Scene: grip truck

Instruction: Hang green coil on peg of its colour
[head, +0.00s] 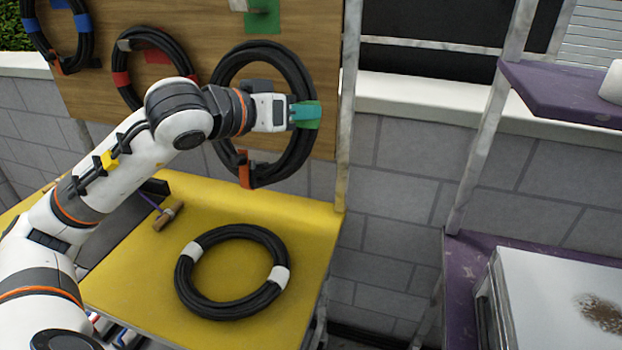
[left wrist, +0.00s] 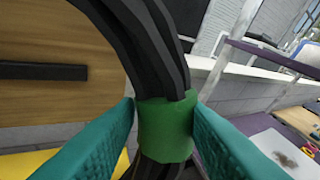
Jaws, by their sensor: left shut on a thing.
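The green coil (head: 292,68) is a thick black ring with a green band (left wrist: 165,128). My left gripper (head: 306,113) is shut on that band at the ring's right side, one teal finger on each side. The coil is upright in front of the wooden board's lower right part, with its bottom over the yellow table's back edge. A green patch (head: 264,20) is on the board above it, with a pale peg (head: 238,5) beside the patch at the picture's top edge. I cannot tell whether the coil touches the board. My right gripper is out of view.
A blue-banded coil (head: 84,45) and a red-banded coil (head: 122,88) hang on the board to the left. A white-banded coil (head: 187,285) and a wooden-handled tool (head: 168,215) lie on the yellow table (head: 120,290). A purple shelf (head: 560,92) stands at right.

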